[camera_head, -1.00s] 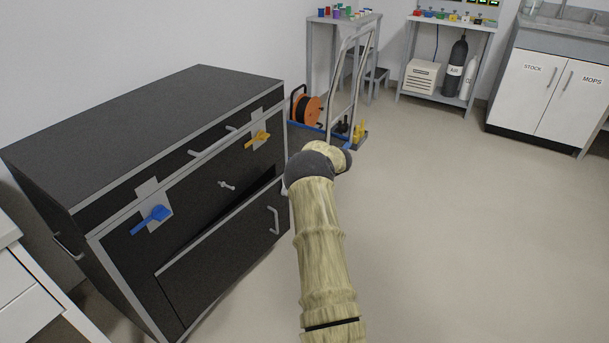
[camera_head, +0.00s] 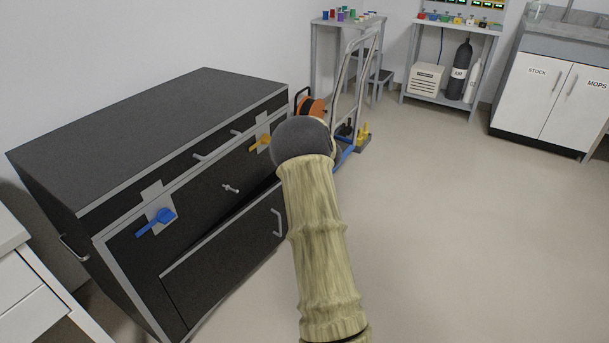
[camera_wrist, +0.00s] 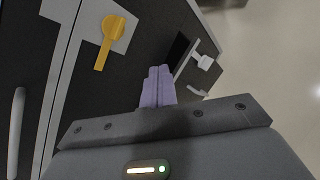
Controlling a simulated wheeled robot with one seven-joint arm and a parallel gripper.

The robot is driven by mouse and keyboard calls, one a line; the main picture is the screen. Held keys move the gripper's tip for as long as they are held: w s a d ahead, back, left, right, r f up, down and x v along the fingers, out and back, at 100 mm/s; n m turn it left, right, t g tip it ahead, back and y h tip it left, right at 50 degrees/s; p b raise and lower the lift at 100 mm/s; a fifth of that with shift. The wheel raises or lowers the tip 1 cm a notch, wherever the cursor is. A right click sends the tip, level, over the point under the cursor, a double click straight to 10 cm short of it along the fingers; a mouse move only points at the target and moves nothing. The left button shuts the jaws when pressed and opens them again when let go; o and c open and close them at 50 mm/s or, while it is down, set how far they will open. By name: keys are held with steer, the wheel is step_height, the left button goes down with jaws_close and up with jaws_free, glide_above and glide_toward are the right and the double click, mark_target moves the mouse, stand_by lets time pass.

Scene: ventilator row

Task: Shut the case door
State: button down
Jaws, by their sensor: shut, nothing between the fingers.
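The black case (camera_head: 150,125) with silver edging stands at the left in the head view. Its door (camera_head: 225,255), the low front panel with a pale handle (camera_head: 277,222), stands ajar, with a dark gap along its top edge. A blue latch (camera_head: 158,220) and a yellow latch (camera_head: 260,144) sit on the front above it; the yellow one also shows in the wrist view (camera_wrist: 110,38). My gripper (camera_wrist: 158,72) is shut and empty, close in front of the case front below the yellow latch. In the head view my arm hides it and the door's far end.
A hand truck (camera_head: 352,95) and an orange cable reel (camera_head: 311,107) stand just beyond the case. A white desk (camera_head: 30,285) is at the near left. A shelf with a gas cylinder (camera_head: 459,70) and white cabinets (camera_head: 550,95) line the back. Floor at the right is clear.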

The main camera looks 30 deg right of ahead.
steer(key=s+a+r+m+g+h, duration=0.3)
steer(key=s+a+r+m, duration=0.2)
steer(key=s+a+m, duration=0.95)
steer(key=s+a+f+m+g+y, duration=0.1)
steer(key=s+a+m+g, duration=0.2)
steer(key=s+a+m, duration=0.4)
steer(key=s+a+f+m+g+y+p, duration=0.1)
steer(key=s+a+m, duration=0.6)
steer(key=s, duration=0.7)
steer(key=shift+s+a+f+g+y, duration=0.15)
steer(key=shift+a+g+y, duration=0.45)
steer(key=shift+g, duration=0.4)
steer(key=shift+m, duration=0.25)
